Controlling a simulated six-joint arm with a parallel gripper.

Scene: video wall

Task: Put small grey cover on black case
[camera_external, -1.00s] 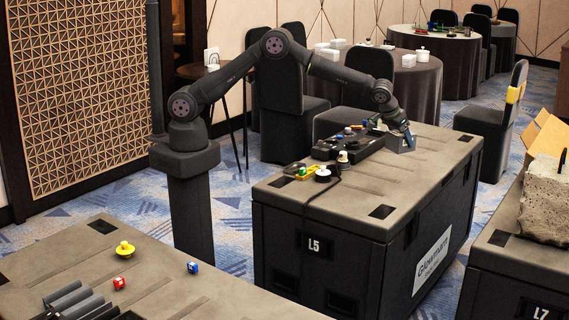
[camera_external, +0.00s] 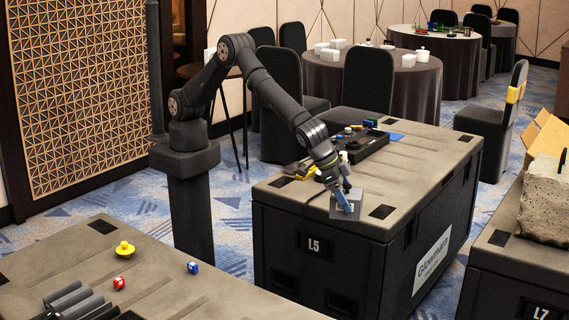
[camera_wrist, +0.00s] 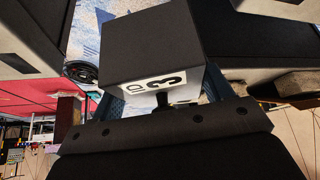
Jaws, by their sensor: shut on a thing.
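The small grey cover (camera_external: 340,212) is a boxy grey piece held in my gripper (camera_external: 345,203), over the front part of the large case's top. In the wrist view the cover (camera_wrist: 150,45) is dark, with a white label bearing a 3, and sits between the blue fingers (camera_wrist: 163,95). I cannot tell whether its underside touches the surface below. The black case (camera_external: 372,150) lies open on the same top, behind and to the right of my gripper, with small items in and around it.
The large dark case marked L5 (camera_external: 300,225) carries these things.

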